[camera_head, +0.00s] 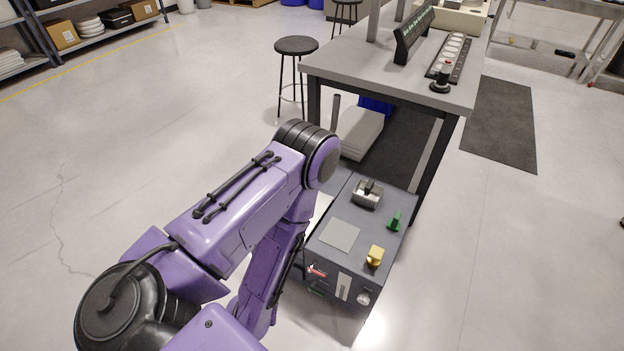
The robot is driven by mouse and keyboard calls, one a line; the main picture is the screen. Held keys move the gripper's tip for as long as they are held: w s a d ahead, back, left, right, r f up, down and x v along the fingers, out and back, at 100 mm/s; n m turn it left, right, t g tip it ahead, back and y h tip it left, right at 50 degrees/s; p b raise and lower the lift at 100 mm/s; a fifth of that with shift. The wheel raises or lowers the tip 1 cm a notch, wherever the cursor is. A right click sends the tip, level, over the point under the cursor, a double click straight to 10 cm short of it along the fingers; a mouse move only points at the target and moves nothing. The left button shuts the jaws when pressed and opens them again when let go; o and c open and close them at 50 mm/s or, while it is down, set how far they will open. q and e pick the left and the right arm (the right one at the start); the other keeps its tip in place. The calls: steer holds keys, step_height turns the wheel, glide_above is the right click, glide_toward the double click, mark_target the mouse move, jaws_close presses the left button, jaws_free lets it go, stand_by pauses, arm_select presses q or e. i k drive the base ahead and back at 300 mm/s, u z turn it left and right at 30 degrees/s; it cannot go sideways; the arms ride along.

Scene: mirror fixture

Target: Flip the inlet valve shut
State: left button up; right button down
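A dark grey floor unit (375,240) stands right of my purple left arm. On its top are a silver fitting with a black handle (368,192), a green lever (394,222), a yellow knob-like part (375,256) and a pale blank plate (340,235). Its front carries a red handle (316,270), a light label strip and a round pale dial (363,299). I cannot tell which of these is the inlet valve. My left forearm runs down beside the unit's left side; I cannot make out its gripper. My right arm and gripper do not show.
A grey workbench (340,62) with a black sign and a row of round pale items stands behind the unit. A black stool (296,46) is at its left. A dark mat (500,125) lies at right. Floor at left and right is clear.

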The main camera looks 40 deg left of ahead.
mark_target(310, 269)
steer(key=k, duration=0.45)
steer(key=u, duration=0.9)
steer(key=i, duration=0.5)
